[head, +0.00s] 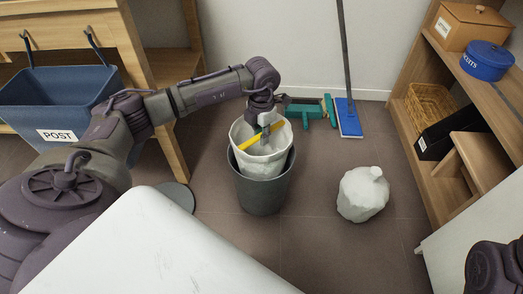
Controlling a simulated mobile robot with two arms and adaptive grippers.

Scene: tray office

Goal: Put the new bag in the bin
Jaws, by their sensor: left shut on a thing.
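The new bag (243,160) is white with a yellow band and hangs open. Its lower part is inside the dark grey bin (264,192), and its upper part stands above the bin's rim. My left gripper (265,139) reaches in from above and is shut on the bag at its upper edge. The fingertips are small and partly lost against the bag. How deep the bag reaches inside the bin is hidden. Only a piece of my right arm shows at the lower right; its gripper is out of view.
A tied, full white bag (362,196) lies on the floor right of the bin. A wooden shelf (463,97) stands right, and a blue POST box (60,104) hangs left.

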